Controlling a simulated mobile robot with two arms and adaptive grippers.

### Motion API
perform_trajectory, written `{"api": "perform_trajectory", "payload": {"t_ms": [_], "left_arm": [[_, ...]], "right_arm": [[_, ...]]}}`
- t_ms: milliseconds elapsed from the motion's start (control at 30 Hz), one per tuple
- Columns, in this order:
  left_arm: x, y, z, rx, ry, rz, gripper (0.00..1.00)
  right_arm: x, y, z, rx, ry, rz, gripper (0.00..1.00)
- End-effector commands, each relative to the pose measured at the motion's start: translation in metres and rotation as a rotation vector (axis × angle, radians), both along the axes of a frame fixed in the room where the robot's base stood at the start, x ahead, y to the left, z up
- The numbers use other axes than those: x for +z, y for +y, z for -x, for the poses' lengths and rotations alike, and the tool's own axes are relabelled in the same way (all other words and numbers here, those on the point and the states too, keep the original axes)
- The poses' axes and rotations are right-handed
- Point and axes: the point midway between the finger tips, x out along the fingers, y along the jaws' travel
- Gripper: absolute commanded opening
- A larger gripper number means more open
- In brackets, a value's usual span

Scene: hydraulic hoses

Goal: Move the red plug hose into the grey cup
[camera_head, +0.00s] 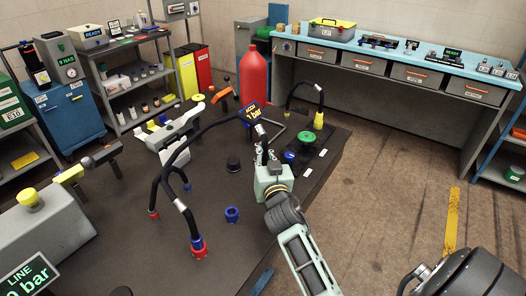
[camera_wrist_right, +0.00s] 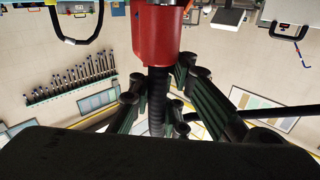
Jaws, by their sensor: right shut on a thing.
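My right gripper (camera_head: 263,152) is upright at the right part of the dark table, shut on a black hose (camera_head: 205,128). The hose arches left from it and comes down to a red end with a blue collar (camera_head: 198,246). In the right wrist view, a red plug (camera_wrist_right: 157,35) sits on a ribbed black stem between the fingers (camera_wrist_right: 160,98). In the head view that plug is hidden at the gripper. A dark, cup-like piece (camera_head: 233,163), possibly the grey cup, stands left of the gripper. Its inside cannot be made out. My left gripper is not in view.
A blue ring-like cup (camera_head: 232,214) stands nearer the front. A red cylinder (camera_head: 253,75) stands behind the table. The front middle of the table is mostly clear.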

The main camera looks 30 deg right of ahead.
Motion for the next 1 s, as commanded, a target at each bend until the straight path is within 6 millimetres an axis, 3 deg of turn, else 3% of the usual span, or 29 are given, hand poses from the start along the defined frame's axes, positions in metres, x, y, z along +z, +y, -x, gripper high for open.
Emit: {"api": "perform_trajectory", "payload": {"t_ms": [1000], "left_arm": [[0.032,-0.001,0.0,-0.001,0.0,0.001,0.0]], "right_arm": [[0.002,-0.002,-0.005,0.221,-0.011,0.012,0.0]]}}
